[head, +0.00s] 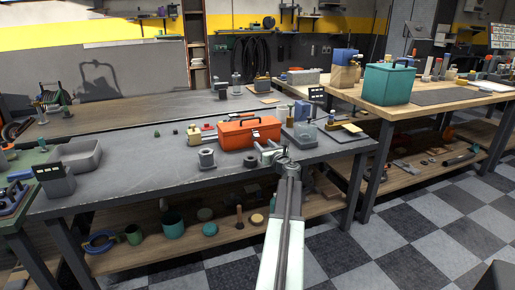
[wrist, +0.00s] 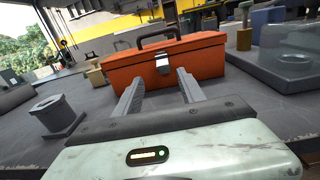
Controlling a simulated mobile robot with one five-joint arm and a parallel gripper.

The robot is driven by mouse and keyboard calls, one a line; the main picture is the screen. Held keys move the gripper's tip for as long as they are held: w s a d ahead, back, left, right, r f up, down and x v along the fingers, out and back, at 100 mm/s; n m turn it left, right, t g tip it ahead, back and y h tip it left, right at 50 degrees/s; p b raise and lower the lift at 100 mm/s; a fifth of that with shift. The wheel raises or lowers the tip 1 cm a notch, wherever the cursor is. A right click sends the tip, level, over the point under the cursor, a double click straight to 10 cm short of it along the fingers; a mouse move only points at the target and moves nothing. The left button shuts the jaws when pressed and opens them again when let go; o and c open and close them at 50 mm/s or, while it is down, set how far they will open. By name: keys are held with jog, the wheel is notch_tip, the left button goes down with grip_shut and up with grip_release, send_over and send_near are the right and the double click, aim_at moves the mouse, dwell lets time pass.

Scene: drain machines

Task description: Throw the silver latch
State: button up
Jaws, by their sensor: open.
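An orange-red toolbox (head: 248,133) with a dark top handle sits on the grey workbench (head: 150,150). Its silver latch (head: 256,134) is on the front face; in the wrist view the latch (wrist: 162,64) shows near the middle of the front, just under the lid edge. My gripper (head: 268,151) is at the front of the toolbox, low on its right part. In the wrist view my gripper (wrist: 158,88) is open, its two grey fingers pointing at the box on either side below the latch. Nothing is between the fingers. Whether the fingertips touch the box I cannot tell.
A grey cylindrical fixture (head: 207,159) stands left of my gripper. A teal box (head: 388,84) is on the wooden table behind right. The bench's left middle is mostly clear.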

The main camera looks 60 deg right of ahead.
aim_at(255, 133)
jog(key=shift+s+d, duration=0.2)
jog(key=shift+s, duration=0.1)
jog(key=x, duration=0.8)
jog(key=shift+a, duration=0.1)
grip_shut()
jog(key=r+p, duration=0.1)
jog(key=p, duration=0.1)
jog(key=shift+w+r+g+p, duration=0.1)
jog(key=shift+w+g+p, duration=0.1)
jog(key=shift+g+p, duration=0.15)
jog(key=r+g+y+p, duration=0.1)
jog(key=p, duration=0.3)
jog(key=shift+w, duration=0.25)
jog(key=p, duration=0.1)
jog(key=g+y+p, duration=0.1)
jog(key=p, duration=0.1)
jog(key=shift+w+d+r, duration=0.2)
jog(key=shift+w+d, duration=0.05)
jog(key=shift+d, duration=0.1)
jog(key=shift+w+f+g+y+p, duration=0.15)
jog(key=shift+g+y+p, duration=0.25)
jog(key=shift+p, duration=0.45)
jog(key=shift+f, duration=0.25)
